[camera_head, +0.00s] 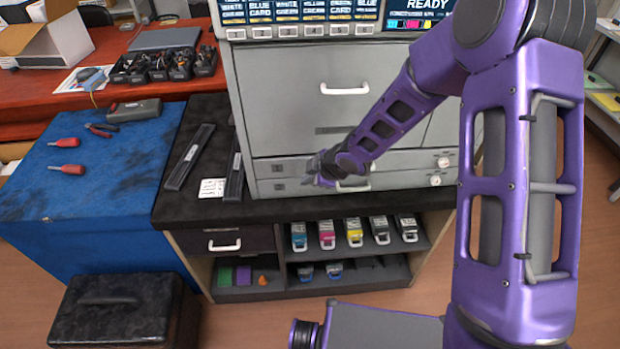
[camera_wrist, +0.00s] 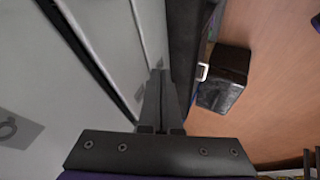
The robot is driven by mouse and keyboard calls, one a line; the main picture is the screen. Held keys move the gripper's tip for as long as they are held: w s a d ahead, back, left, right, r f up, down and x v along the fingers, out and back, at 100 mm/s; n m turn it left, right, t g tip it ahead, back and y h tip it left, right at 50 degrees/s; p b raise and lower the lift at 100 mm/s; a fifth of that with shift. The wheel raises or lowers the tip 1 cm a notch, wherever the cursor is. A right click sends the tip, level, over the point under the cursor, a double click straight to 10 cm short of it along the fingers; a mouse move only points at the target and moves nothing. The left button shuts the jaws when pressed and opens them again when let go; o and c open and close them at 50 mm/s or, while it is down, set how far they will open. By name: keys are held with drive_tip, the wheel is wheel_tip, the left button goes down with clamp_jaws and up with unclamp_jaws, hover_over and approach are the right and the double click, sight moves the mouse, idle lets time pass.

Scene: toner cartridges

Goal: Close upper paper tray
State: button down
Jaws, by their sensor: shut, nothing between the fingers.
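The grey printer (camera_head: 290,110) stands on a black counter, with two shallow paper trays low on its front. The upper paper tray (camera_head: 285,166) lies just above the lower tray (camera_head: 292,186). Both fronts look about level with the printer face, though I cannot tell if a small gap is left. My gripper (camera_head: 318,165) is shut and empty, in front of the upper tray's left-middle part. My forearm hides the tray's middle. In the wrist view, my gripper's fingers (camera_wrist: 158,74) are together close beside the grey printer front (camera_wrist: 70,70); contact is unclear.
The black counter (camera_head: 203,131) holds two long dark bars at the left. Several toner cartridges (camera_head: 355,233) stand on the shelf below. A blue workbench (camera_head: 90,165) with red screwdrivers is at left. A black case (camera_head: 115,308) also shows in the wrist view (camera_wrist: 224,80).

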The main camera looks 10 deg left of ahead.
drive_tip(key=p+v, duration=0.2)
drive_tip(key=v, duration=0.8)
drive_tip(key=shift+s+p, duration=0.25)
drive_tip(key=shift+p, duration=0.05)
